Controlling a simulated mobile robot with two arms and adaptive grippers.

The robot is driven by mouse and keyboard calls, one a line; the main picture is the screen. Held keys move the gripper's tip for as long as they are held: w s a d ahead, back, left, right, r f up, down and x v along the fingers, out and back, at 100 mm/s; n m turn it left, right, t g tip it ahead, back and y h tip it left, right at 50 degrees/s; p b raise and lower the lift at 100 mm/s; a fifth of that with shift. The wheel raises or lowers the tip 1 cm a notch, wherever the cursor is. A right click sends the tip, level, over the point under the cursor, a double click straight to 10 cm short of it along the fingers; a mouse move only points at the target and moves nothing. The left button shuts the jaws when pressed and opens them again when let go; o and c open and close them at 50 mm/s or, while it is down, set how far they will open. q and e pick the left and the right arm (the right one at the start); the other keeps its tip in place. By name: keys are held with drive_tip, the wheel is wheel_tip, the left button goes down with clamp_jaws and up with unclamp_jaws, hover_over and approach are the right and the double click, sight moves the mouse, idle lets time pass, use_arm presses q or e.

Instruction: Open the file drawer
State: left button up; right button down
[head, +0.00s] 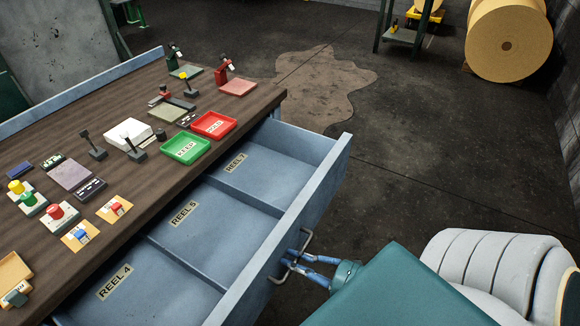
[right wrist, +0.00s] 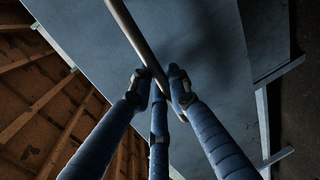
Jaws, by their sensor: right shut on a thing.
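The file drawer (head: 256,221) is a blue-grey metal drawer under the dark wooden desk top, and it stands well out from the desk. Its compartments carry labels reading REEL 4, REEL 5 and REEL 7, and their floors look empty. My right gripper (head: 293,262) is shut on the drawer's bar handle (head: 304,240) at the front face. In the right wrist view the blue fingers (right wrist: 162,85) close around the handle bar (right wrist: 135,35), in front of the drawer's front (right wrist: 205,50). My left gripper is not in view.
The desk top (head: 60,125) holds a green KEEP tray (head: 186,149), a red HOLD tray (head: 214,125), buttons, levers and small stands. The dark floor right of the drawer is open, with a brown stain (head: 325,80).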

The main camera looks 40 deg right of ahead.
drive_tip(key=shift+f, duration=0.15)
drive_tip(key=c, duration=1.7)
unclamp_jaws()
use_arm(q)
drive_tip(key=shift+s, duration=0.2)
use_arm(e)
drive_tip(key=v, duration=1.2)
